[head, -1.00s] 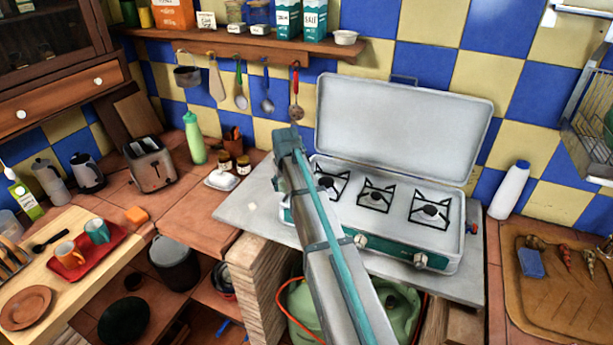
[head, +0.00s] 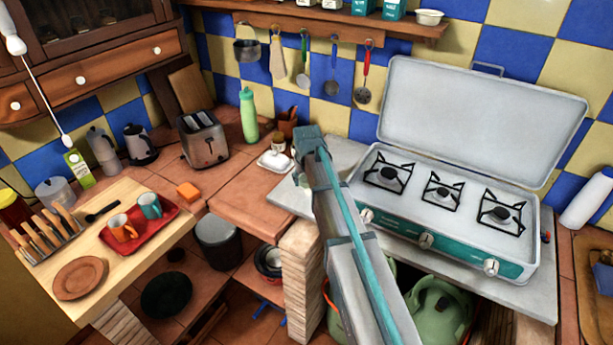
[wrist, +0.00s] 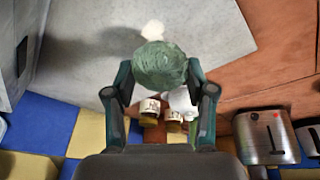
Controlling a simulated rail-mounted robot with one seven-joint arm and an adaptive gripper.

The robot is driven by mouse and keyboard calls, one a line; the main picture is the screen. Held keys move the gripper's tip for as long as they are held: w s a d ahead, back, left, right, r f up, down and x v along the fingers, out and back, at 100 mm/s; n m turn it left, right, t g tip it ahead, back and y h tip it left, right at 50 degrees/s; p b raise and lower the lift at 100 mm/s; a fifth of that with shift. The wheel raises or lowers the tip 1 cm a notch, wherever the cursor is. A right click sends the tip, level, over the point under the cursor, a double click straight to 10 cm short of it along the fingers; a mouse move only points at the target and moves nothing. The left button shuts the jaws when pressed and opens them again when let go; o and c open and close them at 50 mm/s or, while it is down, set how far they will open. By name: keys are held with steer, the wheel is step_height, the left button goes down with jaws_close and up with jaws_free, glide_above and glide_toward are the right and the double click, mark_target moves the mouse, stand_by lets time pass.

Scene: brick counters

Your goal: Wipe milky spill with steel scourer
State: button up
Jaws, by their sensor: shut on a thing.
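In the wrist view my gripper (wrist: 159,88) is shut on a round grey-green scourer (wrist: 160,66), one finger on each side of it. The scourer hangs over the grey slab, and I cannot tell whether it touches the surface. A small white patch, the milky spill (wrist: 153,30), lies on the slab just beyond the scourer.
The open camping stove (head: 440,205) stands on the grey slab (head: 540,295) to the right. A white butter dish (head: 275,161), small jars (wrist: 150,112) and a green bottle (head: 248,115) stand close behind the spill. The toaster (head: 203,138) is further left. Bare tiled counter (head: 245,205) lies left of the slab.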

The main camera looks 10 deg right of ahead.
mark_target(306, 195)
step_height(306, 195, down, 4)
steer(key=shift+f+b, duration=0.15)
steer(key=shift+b, duration=0.85)
steer(key=shift+w+d+f, duration=0.1)
steer(key=shift+w+f, duration=0.15)
steer(key=shift+c, duration=0.6)
steer(key=shift+w+d, duration=1.25)
steer(key=shift+w, duration=0.2)
steer(key=s+a, duration=0.2)
steer(key=s, duration=0.1)
steer(key=shift+s+a, duration=0.25)
steer(key=shift+a, duration=0.05)
steer(key=shift+r+p, duration=2.05)
steer(key=shift+r, duration=2)
